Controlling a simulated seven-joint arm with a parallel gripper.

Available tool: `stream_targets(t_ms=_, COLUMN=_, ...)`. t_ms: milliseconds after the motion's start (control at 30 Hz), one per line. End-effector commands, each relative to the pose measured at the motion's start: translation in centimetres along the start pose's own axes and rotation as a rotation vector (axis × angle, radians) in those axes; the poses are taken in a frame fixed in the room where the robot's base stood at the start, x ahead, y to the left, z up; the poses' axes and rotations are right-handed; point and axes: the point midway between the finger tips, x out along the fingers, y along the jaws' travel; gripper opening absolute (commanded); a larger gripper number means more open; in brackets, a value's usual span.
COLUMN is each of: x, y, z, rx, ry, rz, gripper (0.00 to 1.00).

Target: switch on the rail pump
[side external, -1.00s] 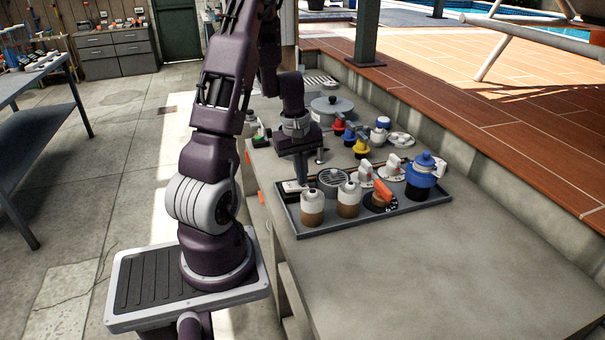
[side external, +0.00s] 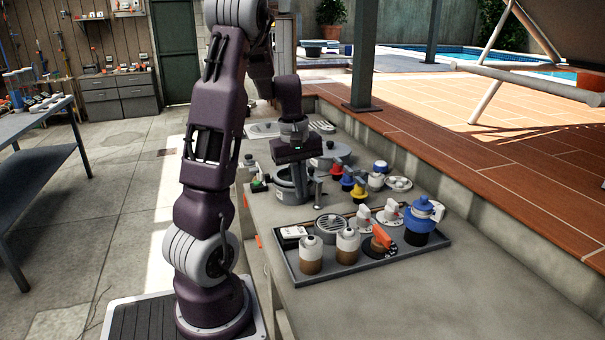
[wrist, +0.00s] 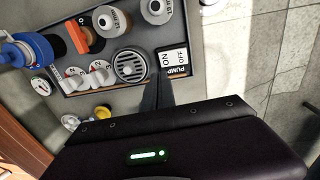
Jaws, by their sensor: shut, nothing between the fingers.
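The pump switch (wrist: 172,60) is a white rocker in a dark frame marked ON, OFF and PUMP. In the side view the switch (side external: 293,232) sits at the left end of a grey tray (side external: 345,268). I cannot tell which half is pressed in. My gripper (side external: 301,198) is shut and empty, pointing down behind the tray's left end. In the wrist view my dark fingers (wrist: 164,96) show just below the switch in the picture, apart from it in the side view. Nothing covers the switch.
The front right counter is clear.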

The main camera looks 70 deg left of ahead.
Motion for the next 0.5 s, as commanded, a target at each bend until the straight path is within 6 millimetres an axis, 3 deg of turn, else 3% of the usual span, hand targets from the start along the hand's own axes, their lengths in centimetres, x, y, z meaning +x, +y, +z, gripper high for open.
stream_targets(t_ms=200, x=-3.6, y=0.9, z=0.0, rx=0.0, ry=0.002, rz=0.002, gripper=0.0)
stream_targets(t_ms=500, x=-4.5, y=1.1, z=0.0, rx=0.0, ry=0.0, rz=0.0, gripper=0.0)
